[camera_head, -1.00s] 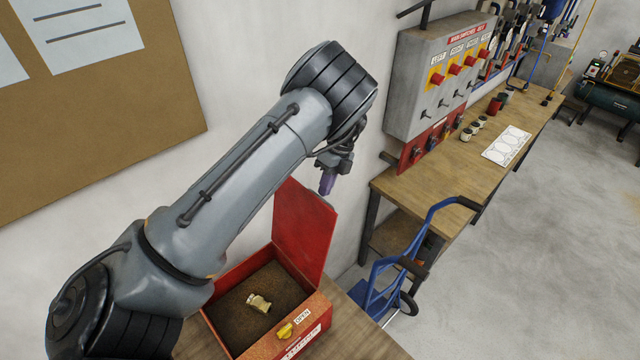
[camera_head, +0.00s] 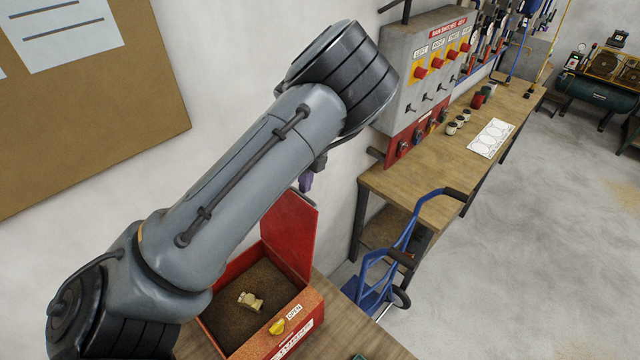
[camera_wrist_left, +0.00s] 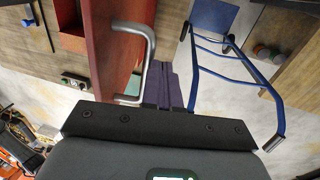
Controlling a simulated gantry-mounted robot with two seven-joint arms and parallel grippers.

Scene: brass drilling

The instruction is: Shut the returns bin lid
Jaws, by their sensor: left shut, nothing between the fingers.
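The red returns bin (camera_head: 312,306) stands on a wooden bench, with its red lid (camera_head: 290,232) raised about upright at the back. The open bin shows a dark inside with a brass fitting (camera_head: 250,300) lying in it. The lid also shows in the left wrist view (camera_wrist_left: 112,50), with a silver bar handle (camera_wrist_left: 150,50) on its face. My left gripper (camera_head: 306,181) is near the lid's top edge in the head view, partly hidden by my arm. Its purple fingers (camera_wrist_left: 170,85) are shut and empty beside the handle; contact cannot be told. My right gripper is out of view.
A yellow knob (camera_head: 277,326) and an OPEN label are on the bin's front. A blue hand truck (camera_head: 385,262) stands right of the bin. Beyond it is a long workbench (camera_head: 425,190) under a grey switch panel (camera_head: 432,75). A pinboard (camera_head: 90,110) hangs on the wall.

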